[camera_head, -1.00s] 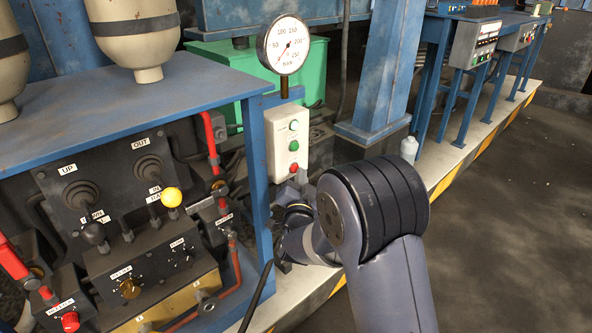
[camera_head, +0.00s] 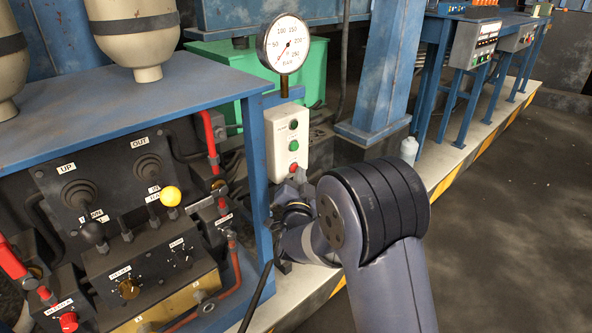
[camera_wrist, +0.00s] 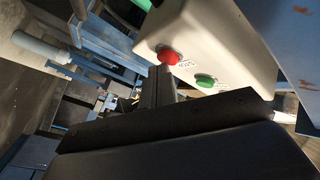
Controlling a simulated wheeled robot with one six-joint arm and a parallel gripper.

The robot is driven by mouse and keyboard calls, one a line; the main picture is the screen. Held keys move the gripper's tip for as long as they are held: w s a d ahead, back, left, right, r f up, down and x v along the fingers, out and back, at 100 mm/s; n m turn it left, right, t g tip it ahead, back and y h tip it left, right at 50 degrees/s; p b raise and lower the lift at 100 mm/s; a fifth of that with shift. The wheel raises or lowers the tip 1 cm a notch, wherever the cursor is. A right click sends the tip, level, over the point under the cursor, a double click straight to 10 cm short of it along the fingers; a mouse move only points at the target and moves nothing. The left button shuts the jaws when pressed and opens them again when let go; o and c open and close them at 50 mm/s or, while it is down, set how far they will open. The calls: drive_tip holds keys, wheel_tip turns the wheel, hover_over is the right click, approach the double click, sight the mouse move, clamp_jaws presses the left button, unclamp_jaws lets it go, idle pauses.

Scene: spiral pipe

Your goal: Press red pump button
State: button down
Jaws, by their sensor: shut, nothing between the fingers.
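The white pump box (camera_head: 281,153) stands beside the blue frame, under the round gauge. Its red button (camera_head: 293,168) is the lowest, with a green button (camera_head: 293,146) above it and a dark round lamp (camera_head: 293,125) at the top. In the wrist view the red button (camera_wrist: 169,56) sits at the end of my shut, empty gripper (camera_wrist: 162,70). The fingertips appear to touch it. The green button (camera_wrist: 205,80) is to the right, clear of the fingers. In the head view my gripper is small and partly hidden by my arm, just below the box.
The pressure gauge (camera_head: 287,44) is above the box. The blue-framed console (camera_head: 130,100) with levers and knobs is at left. A blue pillar (camera_head: 385,75) stands behind my arm. The floor at right is open.

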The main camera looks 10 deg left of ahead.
drive_tip(key=shift+s+d+b, duration=0.35)
drive_tip(key=shift+s+d, duration=0.15)
drive_tip(key=s+d+b, duration=0.1)
drive_tip(key=d, duration=0.1)
drive_tip(key=s+d+b, duration=0.1)
drive_tip(key=s, duration=0.1)
drive_tip(key=shift+s+d, duration=0.15)
drive_tip(key=shift+d, duration=0.2)
idle(0.6)
drive_tip(key=w+a+p, duration=0.1)
drive_tip(key=p, duration=0.2)
drive_tip(key=shift+r, duration=0.2)
drive_tip(key=shift+p, duration=0.85)
